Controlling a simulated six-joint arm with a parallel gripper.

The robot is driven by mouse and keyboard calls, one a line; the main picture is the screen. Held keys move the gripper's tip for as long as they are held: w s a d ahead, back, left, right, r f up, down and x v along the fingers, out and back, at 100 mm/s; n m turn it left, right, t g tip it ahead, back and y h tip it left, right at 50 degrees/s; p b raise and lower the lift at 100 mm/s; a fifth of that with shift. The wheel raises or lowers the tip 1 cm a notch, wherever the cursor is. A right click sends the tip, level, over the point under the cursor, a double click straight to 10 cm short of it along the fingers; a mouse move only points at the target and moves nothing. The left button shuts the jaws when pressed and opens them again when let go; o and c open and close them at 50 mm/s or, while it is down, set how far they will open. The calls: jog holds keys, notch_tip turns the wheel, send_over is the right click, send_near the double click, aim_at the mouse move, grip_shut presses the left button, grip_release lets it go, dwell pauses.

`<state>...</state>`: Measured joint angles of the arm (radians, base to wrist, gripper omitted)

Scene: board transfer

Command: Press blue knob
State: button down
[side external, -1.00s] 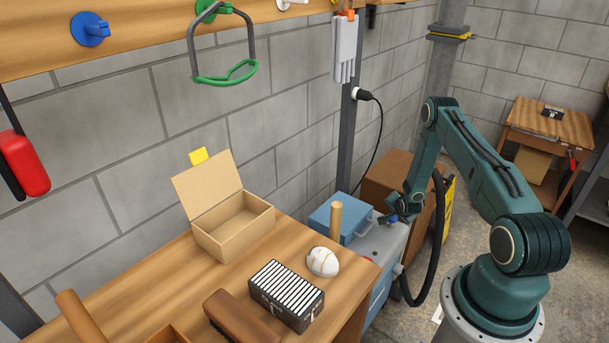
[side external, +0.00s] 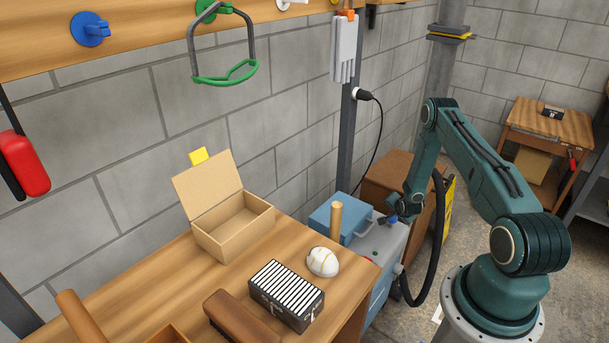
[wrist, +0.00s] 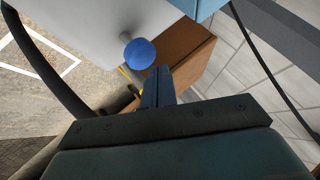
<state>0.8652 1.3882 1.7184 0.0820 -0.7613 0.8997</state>
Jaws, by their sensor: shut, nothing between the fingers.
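The blue knob (wrist: 139,53) shows in the wrist view as a round blue ball on a short stem on the white-grey face of the cabinet (wrist: 90,25). My gripper (wrist: 158,76) is shut and empty, with its fingertips just below and right of the knob in that view. I cannot tell whether they touch it. In the side view my gripper (side external: 386,219) is at the top of the grey-blue cabinet (side external: 384,243), and a small blue spot there may be the knob or the fingers.
A blue case (side external: 335,215) and an upright wooden cylinder (side external: 336,219) stand left of my gripper. A brown box (side external: 390,178) stands behind it. A dark hose (side external: 437,250) hangs to the right. The workbench (side external: 150,275) holds an open cardboard box (side external: 235,225).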

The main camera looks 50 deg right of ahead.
aim_at(393, 217)
jog(key=shift+a+f, duration=0.1)
jog(key=shift+f, duration=1.6)
dwell(2.1)
jog(key=shift+r, duration=1.75)
jog(key=shift+r, duration=0.2)
jog(key=shift+r, duration=2.35)
